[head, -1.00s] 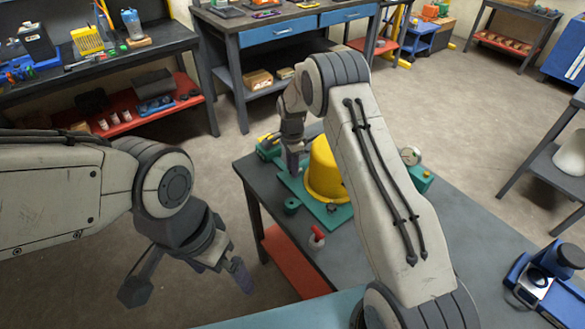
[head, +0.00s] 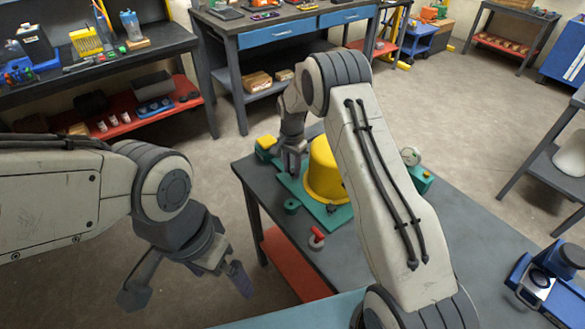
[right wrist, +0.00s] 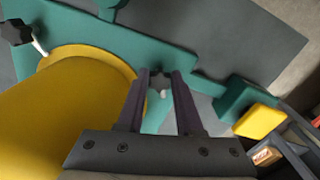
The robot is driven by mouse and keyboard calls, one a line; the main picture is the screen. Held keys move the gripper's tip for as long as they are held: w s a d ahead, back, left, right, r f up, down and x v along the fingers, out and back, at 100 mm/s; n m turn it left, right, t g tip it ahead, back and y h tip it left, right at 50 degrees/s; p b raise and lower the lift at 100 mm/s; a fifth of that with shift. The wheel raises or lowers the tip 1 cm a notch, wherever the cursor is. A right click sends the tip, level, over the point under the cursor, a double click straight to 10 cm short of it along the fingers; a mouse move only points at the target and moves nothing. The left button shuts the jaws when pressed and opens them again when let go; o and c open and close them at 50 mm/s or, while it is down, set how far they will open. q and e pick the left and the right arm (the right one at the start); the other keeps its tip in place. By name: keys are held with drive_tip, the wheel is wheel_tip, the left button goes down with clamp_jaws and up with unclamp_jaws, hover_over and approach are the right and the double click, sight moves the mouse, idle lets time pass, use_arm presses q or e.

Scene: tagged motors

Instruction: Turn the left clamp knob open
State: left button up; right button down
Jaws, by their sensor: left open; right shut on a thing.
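A yellow motor drum (head: 322,172) stands on a teal fixture plate (head: 340,218) on the grey table. My right gripper (head: 293,168) is at the left side of the drum, over the plate. In the right wrist view its two fingers (right wrist: 158,82) are closed around the dark left clamp knob (right wrist: 158,80), which shows partly between them with a pale stem below. A second black clamp knob (right wrist: 18,32) on a white stem sits at the other side of the drum. My left gripper (head: 188,284) is open and empty, off the table's left side.
A yellow-topped teal block (head: 267,142) stands at the plate's far left corner. A small red-and-white item (head: 316,240) is near the table's front left edge. A round gauge (head: 410,156) is right of my right arm. A blue device (head: 545,280) is at the right.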

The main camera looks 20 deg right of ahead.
sight(292, 171)
drive_tip(key=shift+w+r, duration=0.1)
drive_tip(key=shift+w, duration=0.1)
drive_tip(key=c, duration=0.8)
unclamp_jaws()
drive_tip(key=shift+c, duration=0.2)
drive_tip(key=shift+s, duration=0.1)
wheel_tip(292, 171, up, 10)
drive_tip(key=b, duration=0.1)
drive_tip(key=shift+r+b, duration=0.2)
drive_tip(key=shift+b, duration=0.15)
